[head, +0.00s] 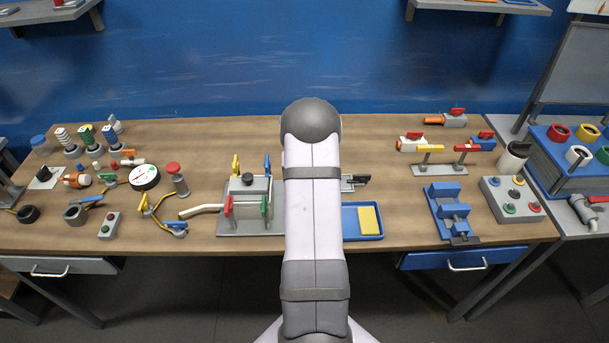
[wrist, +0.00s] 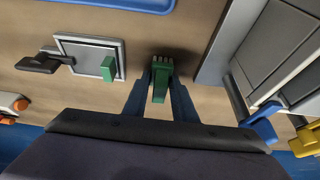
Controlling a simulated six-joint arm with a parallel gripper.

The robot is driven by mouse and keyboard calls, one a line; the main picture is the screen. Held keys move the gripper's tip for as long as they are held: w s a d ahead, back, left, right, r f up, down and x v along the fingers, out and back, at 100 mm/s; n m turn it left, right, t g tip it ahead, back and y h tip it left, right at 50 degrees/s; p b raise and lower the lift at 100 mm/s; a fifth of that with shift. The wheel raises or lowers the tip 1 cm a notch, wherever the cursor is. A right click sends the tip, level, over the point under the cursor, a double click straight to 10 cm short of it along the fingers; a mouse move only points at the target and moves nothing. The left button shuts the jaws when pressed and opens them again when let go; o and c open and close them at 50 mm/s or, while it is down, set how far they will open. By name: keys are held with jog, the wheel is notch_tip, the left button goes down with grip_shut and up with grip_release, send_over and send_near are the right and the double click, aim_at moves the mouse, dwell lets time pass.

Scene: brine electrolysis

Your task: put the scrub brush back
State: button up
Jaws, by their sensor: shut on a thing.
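The scrub brush (wrist: 159,90) is a small green block with a row of pale bristle-like tips at its far end in the wrist view. My gripper (wrist: 162,78) is shut on it, with one dark blue finger on each side. The brush is over the wooden table, between a grey-framed plate (wrist: 89,57) and the grey cell unit. I cannot tell whether it touches the table. In the head view my own arm hides the gripper and the brush.
The framed plate carries a black handle (wrist: 40,63) and a green block (wrist: 108,68). The grey cell unit (head: 248,190) with coloured levers stands close by. A blue tray (head: 349,223) holds a yellow sponge (head: 370,219).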

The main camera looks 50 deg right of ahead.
jog(key=shift+f, duration=0.2)
jog(key=o, duration=1)
jog(key=shift+r, duration=0.2)
jog(key=shift+r, duration=0.15)
jog(key=b+v, duration=0.3)
jog(key=v, duration=0.8)
jog(key=shift+s+a+r, duration=0.15)
jog(key=shift+r, duration=0.15)
